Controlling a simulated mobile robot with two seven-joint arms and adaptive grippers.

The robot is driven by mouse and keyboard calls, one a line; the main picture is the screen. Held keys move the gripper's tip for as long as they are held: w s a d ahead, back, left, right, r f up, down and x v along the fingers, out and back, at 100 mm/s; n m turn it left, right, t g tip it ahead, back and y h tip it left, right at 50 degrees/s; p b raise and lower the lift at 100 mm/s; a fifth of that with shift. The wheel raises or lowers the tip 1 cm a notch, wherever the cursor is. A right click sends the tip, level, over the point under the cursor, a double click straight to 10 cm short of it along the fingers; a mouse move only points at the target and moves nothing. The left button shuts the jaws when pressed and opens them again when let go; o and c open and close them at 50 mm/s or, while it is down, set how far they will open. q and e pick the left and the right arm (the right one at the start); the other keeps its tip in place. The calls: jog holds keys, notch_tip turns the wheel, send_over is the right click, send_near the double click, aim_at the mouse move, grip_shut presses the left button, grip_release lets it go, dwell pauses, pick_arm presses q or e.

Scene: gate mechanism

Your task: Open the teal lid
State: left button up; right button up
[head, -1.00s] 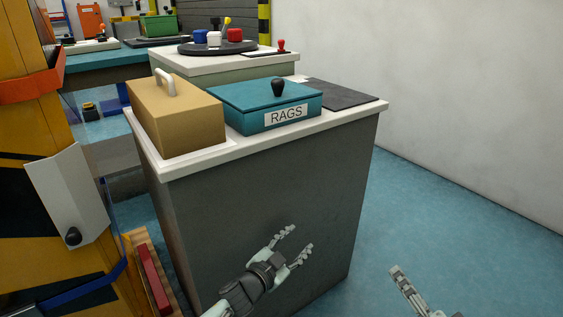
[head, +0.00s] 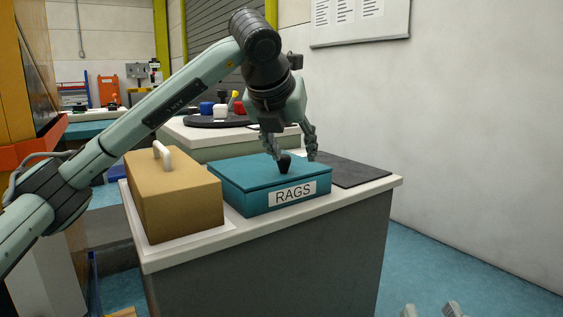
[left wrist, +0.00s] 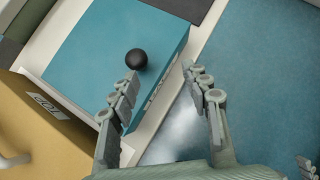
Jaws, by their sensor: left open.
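The teal lid (head: 243,171) lies closed on the teal box (head: 245,202), whose front label reads RAGS. A black knob (head: 284,162) stands on the lid near its front edge. My left gripper (head: 294,155) hangs above the lid, fingers pointing down and apart, at the knob. In the left wrist view, the knob (left wrist: 136,58) shows just beyond the tip of the left-hand finger, not centred between the fingers of my left gripper (left wrist: 160,73). I cannot tell whether that finger touches it. Only two separated fingertips of my right gripper (head: 431,310) show at the bottom edge.
A tan case (head: 178,197) with a pale handle stands left of the box on the counter (head: 215,237). A dark mat (head: 345,171) lies to its right. A second table behind holds a round dark tray (head: 205,122) with coloured items. Open floor lies at right.

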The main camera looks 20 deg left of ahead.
aim_at(283, 155)
pick_arm(q)
jog(key=a, duration=0.1)
jog(key=r, duration=0.1)
jog(key=a+y, duration=0.1)
jog(key=shift+w+a+r+n, duration=0.25)
jog(key=shift+a+n, duration=0.1)
jog(key=shift+n, duration=0.05)
jog(key=x, duration=0.7)
jog(key=shift+w, duration=0.1)
jog(key=shift+c, duration=0.2)
grip_shut()
